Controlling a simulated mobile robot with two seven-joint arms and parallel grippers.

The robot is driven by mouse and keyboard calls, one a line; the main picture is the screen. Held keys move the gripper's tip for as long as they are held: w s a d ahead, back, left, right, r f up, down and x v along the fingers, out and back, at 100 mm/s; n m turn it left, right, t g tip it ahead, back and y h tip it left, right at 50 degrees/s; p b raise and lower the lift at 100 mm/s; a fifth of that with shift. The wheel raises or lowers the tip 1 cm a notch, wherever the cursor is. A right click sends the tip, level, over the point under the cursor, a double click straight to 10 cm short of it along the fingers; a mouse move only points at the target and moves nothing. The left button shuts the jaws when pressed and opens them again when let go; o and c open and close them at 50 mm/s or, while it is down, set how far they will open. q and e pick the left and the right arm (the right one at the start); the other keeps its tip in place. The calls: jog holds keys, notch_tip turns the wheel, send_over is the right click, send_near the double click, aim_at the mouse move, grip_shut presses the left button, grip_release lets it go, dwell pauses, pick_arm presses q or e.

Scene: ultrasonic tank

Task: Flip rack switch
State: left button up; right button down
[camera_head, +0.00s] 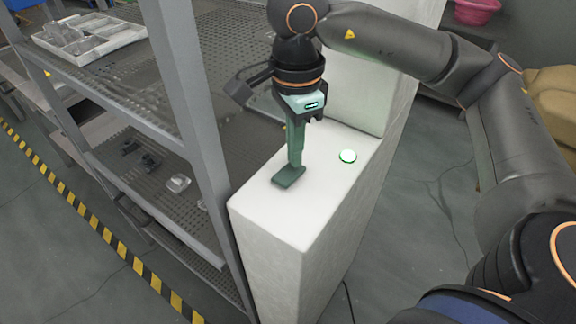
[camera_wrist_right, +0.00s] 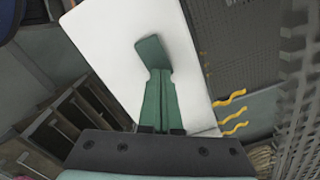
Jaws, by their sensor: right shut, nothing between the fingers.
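My right gripper (camera_head: 294,164) points down at the white top of a block-shaped cabinet (camera_head: 262,212), with its green fingers shut and empty. A flat dark green piece (camera_head: 288,177) lies at the fingertips, low over or on the top. It also shows in the right wrist view (camera_wrist_right: 152,54), just beyond the closed fingers (camera_wrist_right: 160,80). I cannot tell whether it is the switch or part of the fingers. My left gripper is not in view.
A grey metal rack (camera_head: 185,110) stands close on the left, its post beside the cabinet. A light divided tray (camera_head: 88,38) and small parts (camera_head: 178,183) lie on its shelves. A yellow-black floor stripe (camera_head: 100,225) runs along it. Floor right of the cabinet is partly clear.

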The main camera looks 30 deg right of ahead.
notch_tip(320, 180, up, 6)
jog(key=p, duration=0.3)
jog(key=shift+p, duration=0.3)
dwell(0.4)
